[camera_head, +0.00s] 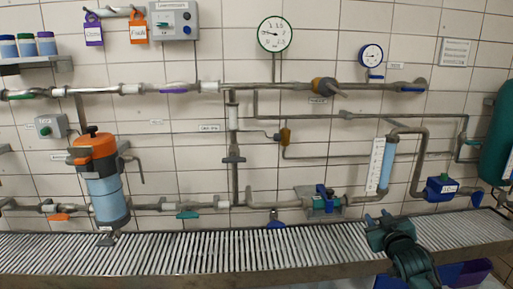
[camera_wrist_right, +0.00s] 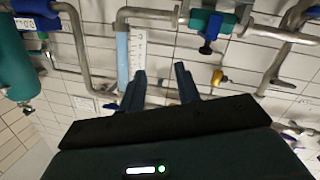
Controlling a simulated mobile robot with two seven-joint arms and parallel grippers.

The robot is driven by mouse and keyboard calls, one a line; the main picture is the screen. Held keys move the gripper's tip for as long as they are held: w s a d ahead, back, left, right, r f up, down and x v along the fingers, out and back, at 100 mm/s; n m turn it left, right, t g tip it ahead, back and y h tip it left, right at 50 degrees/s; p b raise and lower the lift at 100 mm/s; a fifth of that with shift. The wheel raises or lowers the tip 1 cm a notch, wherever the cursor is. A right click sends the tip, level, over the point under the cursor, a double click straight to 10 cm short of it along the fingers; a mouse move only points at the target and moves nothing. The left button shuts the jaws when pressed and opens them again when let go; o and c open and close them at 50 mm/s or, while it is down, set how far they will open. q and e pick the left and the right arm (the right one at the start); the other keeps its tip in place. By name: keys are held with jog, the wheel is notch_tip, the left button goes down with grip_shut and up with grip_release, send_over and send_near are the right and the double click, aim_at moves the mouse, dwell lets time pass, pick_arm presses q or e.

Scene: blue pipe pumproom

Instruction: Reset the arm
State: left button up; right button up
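My right arm comes up from the bottom right of the head view. Its dark green gripper (camera_head: 377,219) is over the grated ledge (camera_head: 190,253), in front of the lower pipework. In the right wrist view the two dark fingers of this gripper (camera_wrist_right: 159,76) stand apart with nothing between them. White wall tiles and pipes show beyond the fingertips. My left arm and gripper are in neither view.
A blue sight tube (camera_head: 387,163) stands on the wall behind the right gripper. A teal pump with a blue part (camera_head: 325,201) is left of it, and a blue box (camera_head: 440,188) right of it. An orange-topped filter (camera_head: 102,180) stands far left. Crates (camera_head: 472,272) lie below the ledge.

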jog(key=s+a+f+g+y, duration=0.2)
jog(key=s+a+f, duration=0.4)
jog(key=s+f, duration=0.4)
jog(key=s+a+f+g+y, duration=0.1)
jog(key=s+a+f, duration=0.3)
jog(key=s, duration=0.5)
jog(key=s+a+f+g, duration=0.1)
jog(key=s+a+f, duration=0.2)
jog(key=s, duration=0.6)
jog(key=s+a+f+g+y, duration=0.1)
jog(key=s+a+f, duration=0.3)
jog(key=s, duration=0.5)
jog(key=shift+s+a+f+g+y, duration=0.15)
jog(key=shift+a+f+g+y, duration=0.25)
jog(key=shift+a, duration=0.6)
jog(key=shift+r, duration=0.1)
